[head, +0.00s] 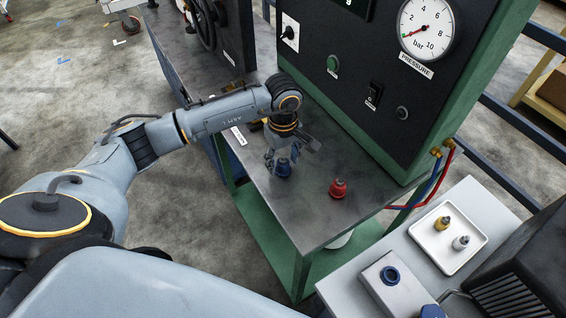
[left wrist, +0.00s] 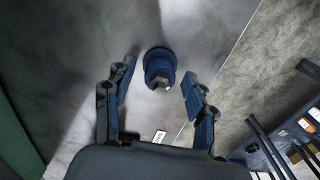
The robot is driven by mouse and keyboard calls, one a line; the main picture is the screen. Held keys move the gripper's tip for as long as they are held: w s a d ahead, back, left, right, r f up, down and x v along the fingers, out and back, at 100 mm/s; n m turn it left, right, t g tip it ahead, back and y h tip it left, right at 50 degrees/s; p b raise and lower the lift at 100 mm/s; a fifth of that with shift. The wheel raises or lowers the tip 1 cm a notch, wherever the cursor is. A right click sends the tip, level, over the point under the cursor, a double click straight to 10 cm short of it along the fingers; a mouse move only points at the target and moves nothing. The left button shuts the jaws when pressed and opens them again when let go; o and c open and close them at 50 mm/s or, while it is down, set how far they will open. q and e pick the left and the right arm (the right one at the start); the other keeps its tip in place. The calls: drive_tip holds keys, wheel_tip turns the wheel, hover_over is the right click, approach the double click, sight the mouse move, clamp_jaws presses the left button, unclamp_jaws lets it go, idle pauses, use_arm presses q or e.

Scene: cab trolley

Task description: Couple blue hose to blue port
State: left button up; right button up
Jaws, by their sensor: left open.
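A blue coupling (head: 283,169) with a metal hex tip stands upright on the grey metal bench top (head: 300,215). It also shows in the left wrist view (left wrist: 159,66), just beyond and between the fingertips. My left gripper (head: 290,152) is above it, pointing down, with its fingers open and apart from it. A blue hose (head: 432,182) hangs beside a red hose (head: 446,166) from brass fittings at the panel's lower right corner; their far ends are hidden. My right gripper is not in view.
A red coupling (head: 338,188) stands right of the blue one. A white tray (head: 447,238) holds a yellow and a grey fitting. The green-framed gauge panel (head: 405,120) rises behind the bench. The bench's front area is clear.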

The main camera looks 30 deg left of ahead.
sight(283, 157)
use_arm(q)
drive_tip(key=shift+b, duration=0.3)
drive_tip(key=shift+c, duration=0.2)
clamp_jaws()
drive_tip(key=shift+r, duration=0.15)
drive_tip(key=shift+w+r+p, duration=0.1)
drive_tip(key=shift+r+p, duration=1.25)
drive_tip(key=shift+r, duration=1.5)
